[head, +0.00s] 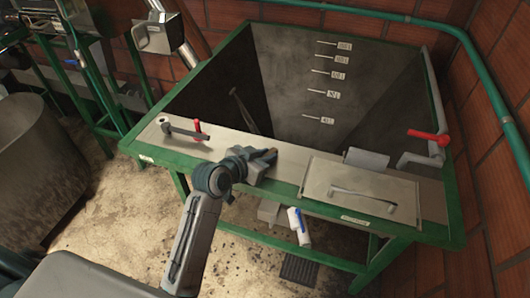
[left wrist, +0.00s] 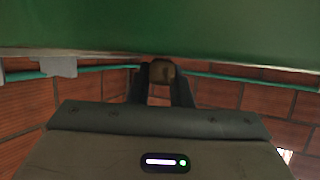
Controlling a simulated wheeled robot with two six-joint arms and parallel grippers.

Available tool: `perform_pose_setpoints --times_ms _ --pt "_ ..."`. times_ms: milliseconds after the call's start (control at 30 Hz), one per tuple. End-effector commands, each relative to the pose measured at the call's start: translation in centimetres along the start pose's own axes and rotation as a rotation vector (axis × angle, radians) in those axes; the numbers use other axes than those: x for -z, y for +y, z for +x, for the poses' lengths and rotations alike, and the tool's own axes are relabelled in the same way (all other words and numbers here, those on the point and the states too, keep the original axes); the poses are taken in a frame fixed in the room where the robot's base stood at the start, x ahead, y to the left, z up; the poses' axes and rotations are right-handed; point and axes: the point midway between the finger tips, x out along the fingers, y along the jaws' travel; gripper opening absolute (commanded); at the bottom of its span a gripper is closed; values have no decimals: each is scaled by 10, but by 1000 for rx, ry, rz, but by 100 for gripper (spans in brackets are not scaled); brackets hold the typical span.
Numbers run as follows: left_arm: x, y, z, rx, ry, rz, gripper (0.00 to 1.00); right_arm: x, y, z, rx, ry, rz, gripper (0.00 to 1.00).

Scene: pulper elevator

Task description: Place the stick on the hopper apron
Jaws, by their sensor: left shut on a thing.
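The hopper apron (head: 230,146) is the flat pale metal strip along the near side of the green-framed hopper. My left gripper (head: 270,155) is over the apron's middle, its fingers pointing right. In the left wrist view its fingers (left wrist: 161,80) are shut on a small brown end, which I take for the stick (left wrist: 161,72). The rest of the stick is hidden, and I cannot make it out at the gripper in the head view. Whether it touches the apron cannot be told. My right gripper is not in view.
A grey lever (head: 185,133) and a red handle (head: 197,126) are on the apron's left. A metal plate with a handle (head: 360,188) covers its right part. A thin rod (head: 241,108) shows inside the hopper (head: 290,80). Another red handle (head: 428,135) is at right.

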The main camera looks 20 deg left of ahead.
Motion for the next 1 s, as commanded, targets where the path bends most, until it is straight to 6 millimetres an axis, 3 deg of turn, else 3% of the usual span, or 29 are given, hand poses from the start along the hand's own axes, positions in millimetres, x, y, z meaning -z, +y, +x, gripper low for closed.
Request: perform_pose_setpoints --times_ms 267,300,400,767,1000 --pt "-4 0 1 0 0 0 0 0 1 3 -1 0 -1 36" --pt "-3 0 1 0 0 0 24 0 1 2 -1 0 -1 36" --pt "-2 0 1 0 0 0 40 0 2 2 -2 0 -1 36" --pt "-1 0 -2 0 0 2 40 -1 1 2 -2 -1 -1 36" --pt "-4 -1 -44 2 0 7 40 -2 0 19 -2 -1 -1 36"
